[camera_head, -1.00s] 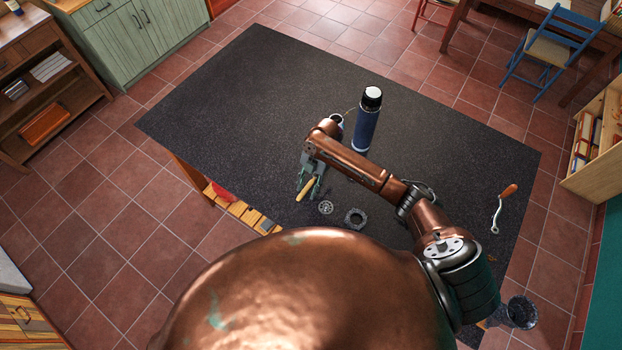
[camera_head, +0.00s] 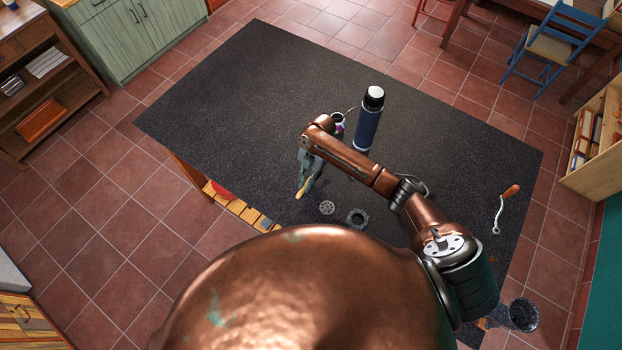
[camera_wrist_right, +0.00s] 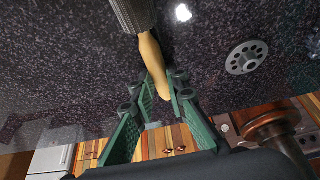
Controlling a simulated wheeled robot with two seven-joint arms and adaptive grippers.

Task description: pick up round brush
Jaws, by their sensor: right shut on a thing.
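The round brush shows a tan-yellow handle (camera_head: 301,190) near the table's front left edge in the head view. In the right wrist view, its handle (camera_wrist_right: 151,62) points toward my jaws and its dark grey head (camera_wrist_right: 133,12) is at the top, partly cut off. My right gripper (camera_head: 308,180) has its green fingers shut on the handle; the fingertips (camera_wrist_right: 157,98) show at the handle's end in the wrist view. The brush appears at or just above the dark table (camera_head: 240,100); I cannot tell which. My left gripper is not in view.
A perforated disc (camera_head: 327,208) and a dark toothed ring (camera_head: 357,218) lie close right of the gripper. A blue flask (camera_head: 367,128) and a patterned mug (camera_head: 339,124) stand behind my right arm. A crank (camera_head: 502,208) lies far right. The table's left part is clear.

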